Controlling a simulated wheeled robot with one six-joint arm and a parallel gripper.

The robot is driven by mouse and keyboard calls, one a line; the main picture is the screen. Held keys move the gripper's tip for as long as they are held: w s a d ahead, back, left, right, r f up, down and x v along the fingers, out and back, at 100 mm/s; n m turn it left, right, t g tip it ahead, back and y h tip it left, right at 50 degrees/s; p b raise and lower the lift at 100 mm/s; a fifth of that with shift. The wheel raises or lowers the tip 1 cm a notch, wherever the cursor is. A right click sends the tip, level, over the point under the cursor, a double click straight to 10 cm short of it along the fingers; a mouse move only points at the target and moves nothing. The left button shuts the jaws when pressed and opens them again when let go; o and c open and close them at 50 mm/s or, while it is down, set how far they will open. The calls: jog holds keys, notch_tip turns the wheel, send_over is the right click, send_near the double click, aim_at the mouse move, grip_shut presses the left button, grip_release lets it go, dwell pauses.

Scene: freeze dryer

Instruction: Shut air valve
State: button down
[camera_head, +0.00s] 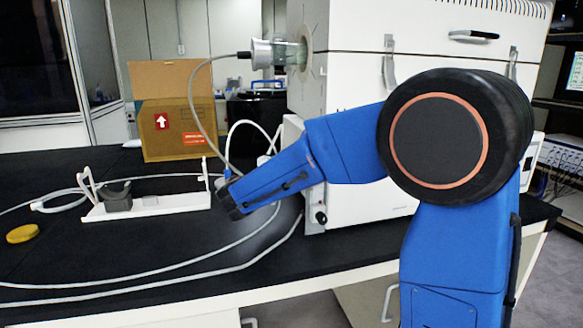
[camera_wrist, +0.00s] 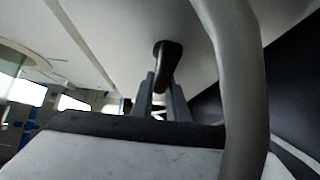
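In the wrist view, a black lever-like handle (camera_wrist: 167,60), which looks like the air valve, sticks out from a pale surface. My gripper (camera_wrist: 161,80) points at it with two dark fingers. A narrow gap shows between the fingers, and the handle's lower end is at or between their tips. I cannot tell whether they touch it. In the head view my blue arm reaches left across the front of the white freeze dryer (camera_head: 418,52). The gripper's fingers and this handle are hidden there behind my arm.
A grey hose (camera_wrist: 243,90) passes close on the right of the wrist view. In the head view, tubing (camera_head: 150,280) lies on the black bench (camera_head: 60,250). A white stand (camera_head: 150,207), a yellow lid (camera_head: 23,233) and a cardboard box (camera_head: 165,85) stand left of my arm.

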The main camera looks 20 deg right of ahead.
jog(key=shift+f, duration=0.1)
dwell(0.3)
jog(key=n+g, duration=0.1)
jog(key=f+n+g+y, duration=0.1)
jog(key=n+g+y, duration=0.1)
jog(key=shift+s+f+n+g, duration=0.2)
jog(key=shift+f+n+g, duration=0.1)
jog(key=shift+g, duration=0.1)
jog(key=n+g, duration=0.1)
jog(key=g, duration=0.1)
jog(key=s+f+n+g+y, duration=0.1)
jog(key=g, duration=0.1)
jog(key=shift+s+f+n, duration=0.1)
jog(key=shift+f+n, duration=0.1)
jog(key=shift+n, duration=0.1)
jog(key=n+g, duration=0.1)
jog(key=s+g, duration=0.1)
jog(key=g, duration=0.1)
jog(key=shift+s+f+n+y, duration=0.1)
jog(key=shift+f+n+y, duration=0.15)
jog(key=shift+n+y, duration=0.15)
jog(key=shift+s+n+g, duration=0.4)
jog(key=shift+n+g, duration=0.1)
jog(key=shift+g, duration=0.5)
jog(key=c, duration=1.7)
grip_release()
